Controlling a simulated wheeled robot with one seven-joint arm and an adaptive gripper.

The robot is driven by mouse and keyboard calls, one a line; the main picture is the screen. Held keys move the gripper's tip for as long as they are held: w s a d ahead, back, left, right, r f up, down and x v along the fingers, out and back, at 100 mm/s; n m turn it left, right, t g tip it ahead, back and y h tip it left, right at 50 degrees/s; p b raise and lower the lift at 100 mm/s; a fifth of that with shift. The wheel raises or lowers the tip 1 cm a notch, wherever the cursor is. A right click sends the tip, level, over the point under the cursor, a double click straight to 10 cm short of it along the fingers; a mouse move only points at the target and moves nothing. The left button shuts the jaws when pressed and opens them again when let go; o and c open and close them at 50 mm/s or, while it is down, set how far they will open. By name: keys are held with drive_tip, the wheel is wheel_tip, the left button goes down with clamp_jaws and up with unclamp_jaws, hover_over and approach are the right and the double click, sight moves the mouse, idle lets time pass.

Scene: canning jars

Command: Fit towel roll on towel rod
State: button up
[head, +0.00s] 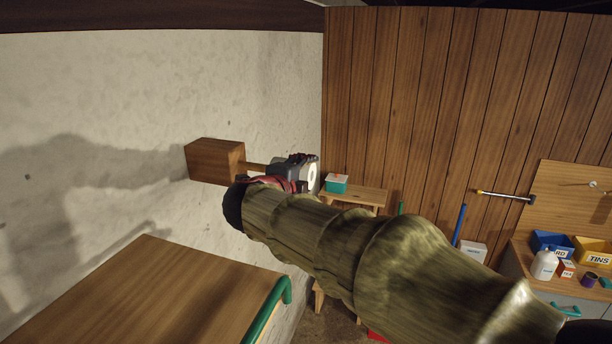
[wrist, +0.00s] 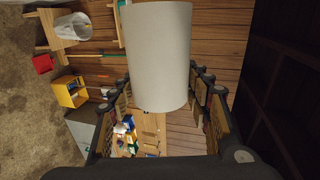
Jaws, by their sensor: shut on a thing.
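The white towel roll (head: 313,176) is in my gripper (head: 293,173) near the wall, with its round end and dark centre hole facing right in the head view. In the wrist view the roll (wrist: 158,55) stands between the two fingers of my gripper (wrist: 160,92), which are shut on it. The wooden towel rod (head: 255,167) sticks out to the right from a brown wooden block (head: 214,161) on the white wall. The rod runs toward the roll, but my gripper hides where they meet. I cannot tell whether the rod is inside the roll.
A wooden top with a green rail (head: 266,316) stands at lower left, below the block. A small wooden stand (head: 358,196) carries a teal box (head: 336,183). A workbench with a blue bin (head: 552,243) and a yellow bin (head: 594,250) is at right.

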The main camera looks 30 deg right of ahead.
drive_tip(key=shift+w+a, duration=0.45)
drive_tip(key=shift+w+a+p, duration=0.25)
drive_tip(key=shift+p, duration=0.15)
drive_tip(key=shift+w+a+p, duration=0.35)
drive_tip(key=shift+w+a, duration=0.05)
idle(0.9)
drive_tip(key=shift+w+a, duration=0.25)
drive_tip(key=shift+w+a+p, duration=0.25)
drive_tip(key=shift+p, duration=0.05)
drive_tip(key=shift+w+a, duration=0.2)
drive_tip(key=shift+w, duration=0.05)
drive_tip(key=shift+w+a+p, duration=0.45)
drive_tip(key=shift+p, duration=0.05)
idle(1.0)
drive_tip(key=shift+w+a, duration=0.25)
drive_tip(key=shift+w+a+p, duration=0.25)
drive_tip(key=shift+p, duration=0.05)
